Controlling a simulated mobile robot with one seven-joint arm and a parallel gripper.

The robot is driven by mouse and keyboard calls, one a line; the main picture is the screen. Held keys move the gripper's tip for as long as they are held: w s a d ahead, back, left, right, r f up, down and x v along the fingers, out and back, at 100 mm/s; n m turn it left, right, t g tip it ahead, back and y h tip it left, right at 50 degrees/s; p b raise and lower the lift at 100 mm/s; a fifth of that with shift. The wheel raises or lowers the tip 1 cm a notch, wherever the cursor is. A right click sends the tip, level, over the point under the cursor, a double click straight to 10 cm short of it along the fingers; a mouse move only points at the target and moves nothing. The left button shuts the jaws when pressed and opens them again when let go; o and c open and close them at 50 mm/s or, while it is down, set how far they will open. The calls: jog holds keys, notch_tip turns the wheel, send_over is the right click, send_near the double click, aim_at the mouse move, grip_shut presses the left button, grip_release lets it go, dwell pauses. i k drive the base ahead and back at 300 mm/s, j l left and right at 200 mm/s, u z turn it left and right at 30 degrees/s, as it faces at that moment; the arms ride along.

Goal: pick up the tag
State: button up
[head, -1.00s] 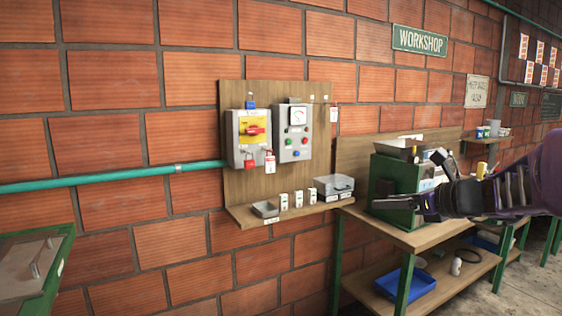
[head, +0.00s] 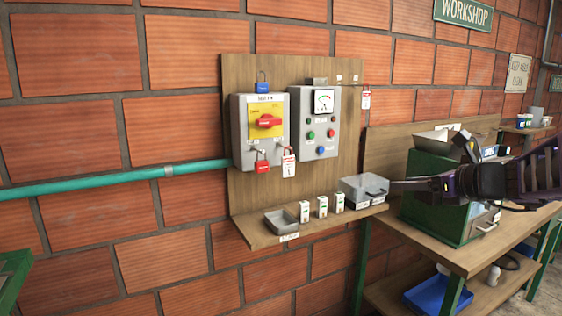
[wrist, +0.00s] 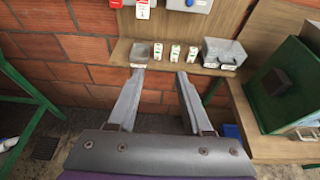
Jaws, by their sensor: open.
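A white tag with a red top (head: 288,165) hangs at the lower right of the grey switch box, beside a red padlock (head: 262,166). This tag shows at the top edge of the wrist view (wrist: 143,9). A second red-and-white tag (head: 366,98) hangs at the right edge of the wooden board. My gripper (head: 393,186) is right of the board in the head view, near the grey clear-lidded box. In the wrist view my gripper (wrist: 160,73) is open and empty, its fingers pointing at the shelf, below the first tag and apart from it.
The grey switch box (head: 245,150) has a red rotary handle; a control box (head: 310,148) stands beside it. The shelf (head: 262,238) holds a small tray (head: 281,221), three small white items and a lidded box (head: 363,189). A green cabinet (head: 422,200) stands on the bench at right.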

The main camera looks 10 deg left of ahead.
aim_at(287, 163)
jog(key=i+j, duration=0.25)
jog(key=j, duration=0.3)
jog(key=i+j, duration=0.65)
jog(key=j, duration=0.15)
